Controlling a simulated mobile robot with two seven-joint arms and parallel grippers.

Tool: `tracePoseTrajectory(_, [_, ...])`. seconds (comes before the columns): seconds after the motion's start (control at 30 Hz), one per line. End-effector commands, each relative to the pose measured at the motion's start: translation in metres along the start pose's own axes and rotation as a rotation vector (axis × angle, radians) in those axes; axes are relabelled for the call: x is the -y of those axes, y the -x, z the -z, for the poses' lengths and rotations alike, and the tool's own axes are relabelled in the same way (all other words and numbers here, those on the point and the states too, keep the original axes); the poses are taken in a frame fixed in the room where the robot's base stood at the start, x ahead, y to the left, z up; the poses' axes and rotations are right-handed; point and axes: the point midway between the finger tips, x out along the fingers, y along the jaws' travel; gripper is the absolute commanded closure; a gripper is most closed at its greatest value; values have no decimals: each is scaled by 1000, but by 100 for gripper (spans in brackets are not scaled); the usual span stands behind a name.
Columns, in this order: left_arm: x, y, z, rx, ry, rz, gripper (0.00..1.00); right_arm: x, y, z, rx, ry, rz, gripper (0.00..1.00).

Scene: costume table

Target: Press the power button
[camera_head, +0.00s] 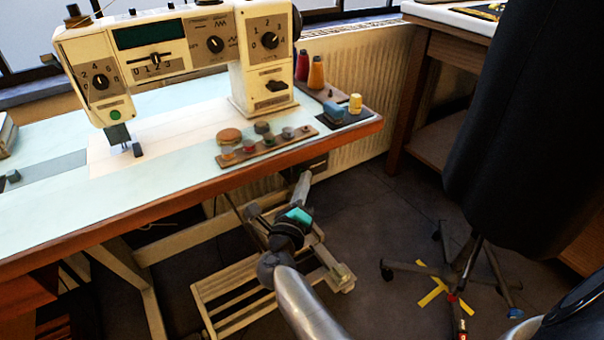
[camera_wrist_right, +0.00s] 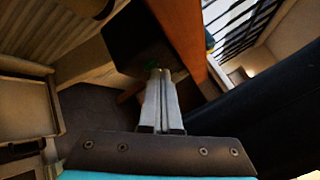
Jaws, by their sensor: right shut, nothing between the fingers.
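The cream sewing machine (camera_head: 180,45) stands on the pale tabletop, with a round green button (camera_head: 115,114) low on its left head. A dark box (camera_head: 318,164) hangs under the table's front edge. In the right wrist view this dark box (camera_wrist_right: 140,42) shows a small green spot (camera_wrist_right: 150,67) just beyond my fingertips; I cannot tell whether they touch it. My right gripper (camera_head: 304,180) is below the table edge and points up toward the box. Its fingers (camera_wrist_right: 160,74) are together and empty. My left gripper is not in view.
The table's wooden edge (camera_head: 200,186) runs above my right gripper. A slatted pedal frame (camera_head: 232,300) stands below it. A dark hanging garment form (camera_head: 535,130) is at the right. Spools (camera_head: 316,73) and small jars on a board (camera_head: 268,145) sit near the table's right end.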

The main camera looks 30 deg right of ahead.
Motion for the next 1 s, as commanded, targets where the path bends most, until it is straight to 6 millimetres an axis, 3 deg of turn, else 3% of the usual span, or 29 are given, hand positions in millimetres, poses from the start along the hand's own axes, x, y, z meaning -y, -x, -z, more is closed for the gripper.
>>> tracePoseTrajectory(1.0, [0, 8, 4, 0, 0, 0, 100, 9, 12, 8, 0, 0, 0, 100])
